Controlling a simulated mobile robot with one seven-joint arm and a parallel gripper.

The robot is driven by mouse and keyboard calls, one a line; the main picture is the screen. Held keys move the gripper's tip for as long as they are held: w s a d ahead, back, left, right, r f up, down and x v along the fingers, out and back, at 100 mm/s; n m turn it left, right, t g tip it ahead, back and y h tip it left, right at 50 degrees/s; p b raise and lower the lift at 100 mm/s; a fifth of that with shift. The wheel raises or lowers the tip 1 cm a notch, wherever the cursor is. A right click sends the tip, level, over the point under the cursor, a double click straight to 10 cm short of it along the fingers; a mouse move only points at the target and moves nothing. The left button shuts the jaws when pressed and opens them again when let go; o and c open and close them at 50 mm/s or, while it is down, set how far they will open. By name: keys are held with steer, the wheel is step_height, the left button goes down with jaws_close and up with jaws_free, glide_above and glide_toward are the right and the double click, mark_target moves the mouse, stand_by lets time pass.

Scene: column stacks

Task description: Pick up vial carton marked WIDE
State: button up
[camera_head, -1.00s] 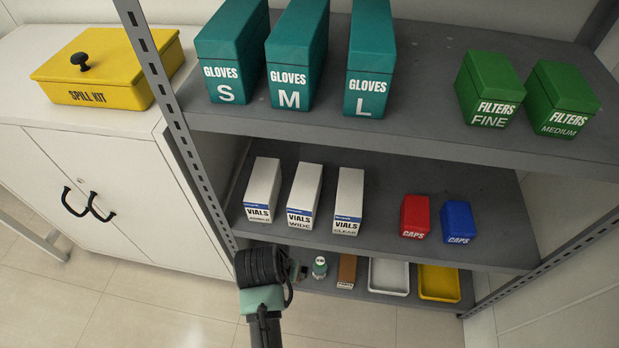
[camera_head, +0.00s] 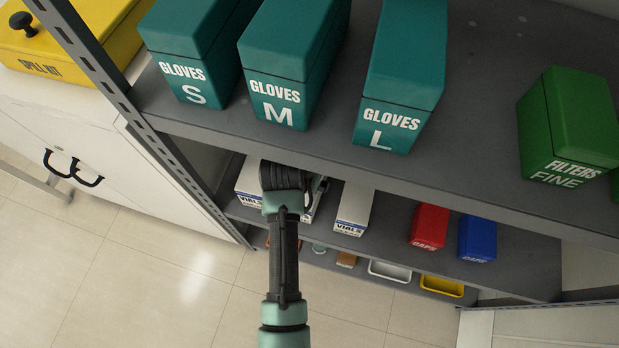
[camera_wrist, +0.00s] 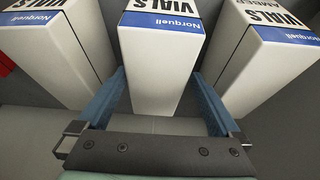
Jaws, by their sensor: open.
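Three white vial cartons with a blue band stand on the middle shelf. The carton marked WIDE is the middle one (camera_wrist: 158,62); its third word is cut off in the wrist view, and in the head view my arm mostly hides it. My gripper (camera_wrist: 158,98) is open, with one blue finger on each side of this carton. I cannot tell whether the fingers touch it. The carton on the right in the wrist view (camera_wrist: 262,65) is partly readable as AMBER. The CLEAR carton (camera_head: 353,210) stands right of my gripper in the head view.
The upper shelf (camera_head: 330,150) overhangs the cartons and carries teal glove boxes (camera_head: 395,75) and a green filters box (camera_head: 570,120). A red caps box (camera_head: 430,226) and a blue caps box (camera_head: 478,238) stand to the right. The neighbouring cartons leave narrow gaps beside the fingers.

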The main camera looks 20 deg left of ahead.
steer(key=b+x, duration=0.1)
steer(key=x, duration=0.2)
steer(key=b+x, duration=0.1)
steer(key=x, duration=0.1)
steer(key=shift+w+d+f, duration=0.1)
steer(key=shift+d+f, duration=0.1)
steer(key=shift+f, duration=0.15)
steer(key=shift+r, duration=0.1)
jaws_close()
